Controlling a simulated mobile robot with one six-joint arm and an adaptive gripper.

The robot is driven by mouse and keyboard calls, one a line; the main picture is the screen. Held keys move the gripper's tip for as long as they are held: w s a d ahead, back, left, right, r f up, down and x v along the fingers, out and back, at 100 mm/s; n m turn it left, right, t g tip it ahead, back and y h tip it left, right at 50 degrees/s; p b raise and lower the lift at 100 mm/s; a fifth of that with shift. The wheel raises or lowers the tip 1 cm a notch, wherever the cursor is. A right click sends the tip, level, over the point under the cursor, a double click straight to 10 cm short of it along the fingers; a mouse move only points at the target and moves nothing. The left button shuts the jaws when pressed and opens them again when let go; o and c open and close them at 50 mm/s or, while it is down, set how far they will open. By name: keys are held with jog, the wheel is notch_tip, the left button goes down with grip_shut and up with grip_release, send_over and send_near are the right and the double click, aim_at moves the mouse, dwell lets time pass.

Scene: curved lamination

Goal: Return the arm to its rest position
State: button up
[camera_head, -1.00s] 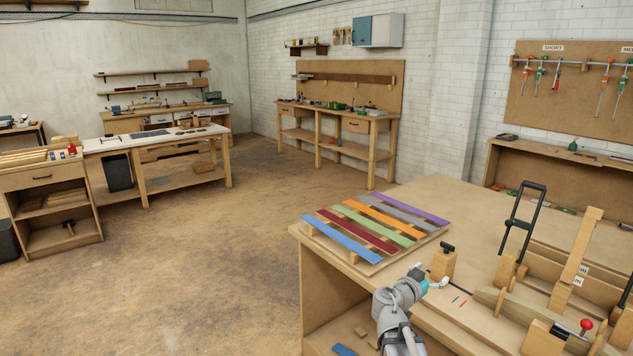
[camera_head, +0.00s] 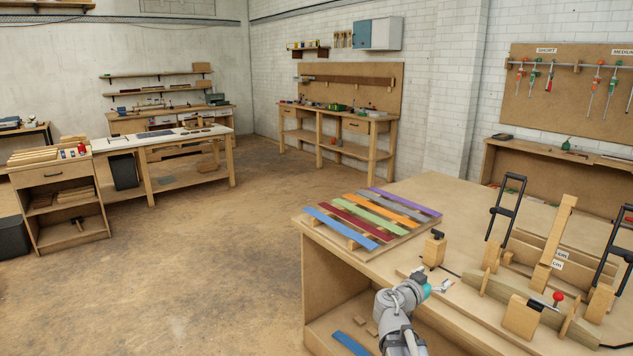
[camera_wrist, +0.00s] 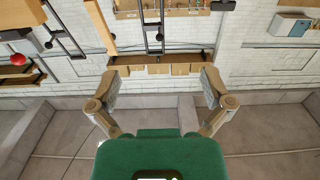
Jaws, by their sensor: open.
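My arm (camera_head: 402,310) is folded low at the bottom of the head view, beside the front edge of the wooden workbench (camera_head: 465,215). My gripper (camera_head: 443,286) is at its end, small in this view, near the bench's front edge. In the wrist view my gripper (camera_wrist: 162,88) has its two fingers spread wide, with nothing between them. Its green body fills the bottom of that view.
Coloured strips (camera_head: 372,219) lie on a slatted rack on the bench. A wooden form (camera_head: 525,303) with black-handled clamps (camera_head: 506,207) stands right of my arm. A blue strip (camera_head: 350,343) lies on the shelf below. Open floor (camera_head: 200,270) lies to the left.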

jog(key=s+a+f+n+g+y, duration=0.35)
jog(key=s+f+g+y, duration=0.55)
jog(key=f, duration=0.5)
jog(key=s+a+f+n+g+y, duration=0.2)
jog(key=s+a+f+n+y, duration=0.25)
jog(key=s+a+n, duration=0.45)
notch_tip(320, 180, up, 16)
jog(key=a+m+p, duration=0.1)
jog(key=m+p, duration=0.1)
jog(key=p, duration=1.4)
jog(key=shift+w+a, duration=0.2)
jog(key=shift+a, duration=0.05)
